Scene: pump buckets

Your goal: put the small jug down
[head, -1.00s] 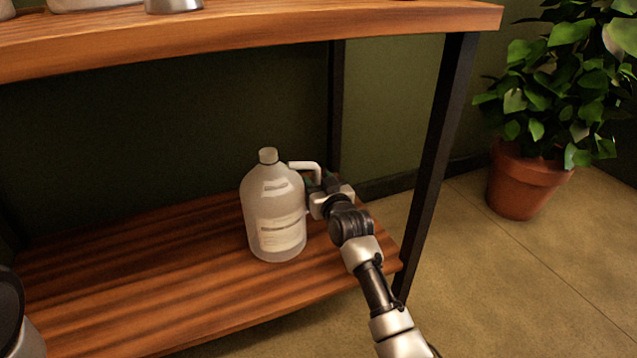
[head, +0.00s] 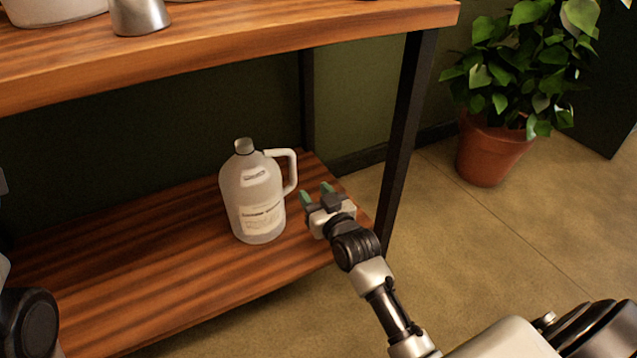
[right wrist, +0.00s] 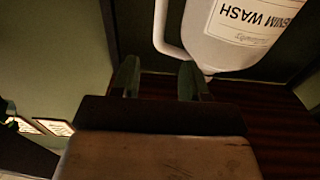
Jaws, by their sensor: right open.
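The small jug (head: 251,196) is a translucent white bottle with a label and a side handle. It stands upright on the lower wooden shelf (head: 150,270), its handle toward the right. My right gripper (head: 317,193) is open and empty just right of the jug, apart from the handle in the head view. In the right wrist view the jug (right wrist: 232,30) appears upside down beyond the open fingers (right wrist: 158,80). At the left edge of the head view a dark and grey part of my own body shows; my left gripper's fingers are not visible.
The upper wooden shelf (head: 250,48) overhangs the lower one and carries a metal cup (head: 139,14) and a white container (head: 50,10). A black table leg (head: 404,140) stands right of my gripper. A potted plant (head: 492,150) stands on the floor at the right.

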